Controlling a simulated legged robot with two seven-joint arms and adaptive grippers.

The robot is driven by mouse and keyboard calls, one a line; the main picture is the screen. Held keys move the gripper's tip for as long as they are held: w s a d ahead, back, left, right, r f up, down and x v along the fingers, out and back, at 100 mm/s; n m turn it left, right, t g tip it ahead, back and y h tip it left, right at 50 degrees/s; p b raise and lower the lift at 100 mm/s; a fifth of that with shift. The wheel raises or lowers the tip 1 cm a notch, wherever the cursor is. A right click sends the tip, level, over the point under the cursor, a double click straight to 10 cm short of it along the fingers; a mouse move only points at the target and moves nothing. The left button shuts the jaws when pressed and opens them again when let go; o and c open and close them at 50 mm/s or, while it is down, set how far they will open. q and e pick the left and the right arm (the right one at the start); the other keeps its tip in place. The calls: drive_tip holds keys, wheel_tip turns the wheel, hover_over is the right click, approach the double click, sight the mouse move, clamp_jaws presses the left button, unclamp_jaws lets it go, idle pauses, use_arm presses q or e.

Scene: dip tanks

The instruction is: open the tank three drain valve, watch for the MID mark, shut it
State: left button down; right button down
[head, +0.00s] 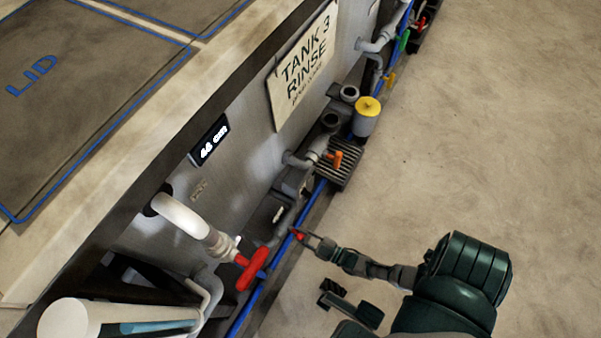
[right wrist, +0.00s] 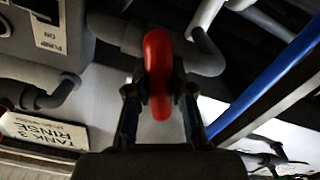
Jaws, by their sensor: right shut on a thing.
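My right gripper (head: 300,235) reaches in from the lower right and is shut on a red valve handle (right wrist: 158,75), which stands between its two fingers (right wrist: 157,100) in the right wrist view. In the head view only the handle's small red end shows at the fingertips, beside a low grey pipe along the tank wall. The TANK 3 RINSE sign (head: 303,66) is on that wall; it appears upside down in the right wrist view (right wrist: 45,132). A small display (head: 209,140) seems to read 44 cm. No MID mark is readable. A dark jaw-like part at the bottom may be my left gripper (head: 350,303); its state is unclear.
A larger red handle (head: 252,269) sits on a white pipe (head: 180,215), close left of my right gripper. The floor at right is clear.

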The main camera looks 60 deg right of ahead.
drive_tip(key=shift+s+d+f+m, duration=0.1)
drive_tip(key=shift+s+f+m, duration=0.1)
drive_tip(key=shift+m, duration=2.1)
drive_tip(key=shift+w+r, duration=0.1)
drive_tip(key=c, duration=1)
unclamp_jaws()
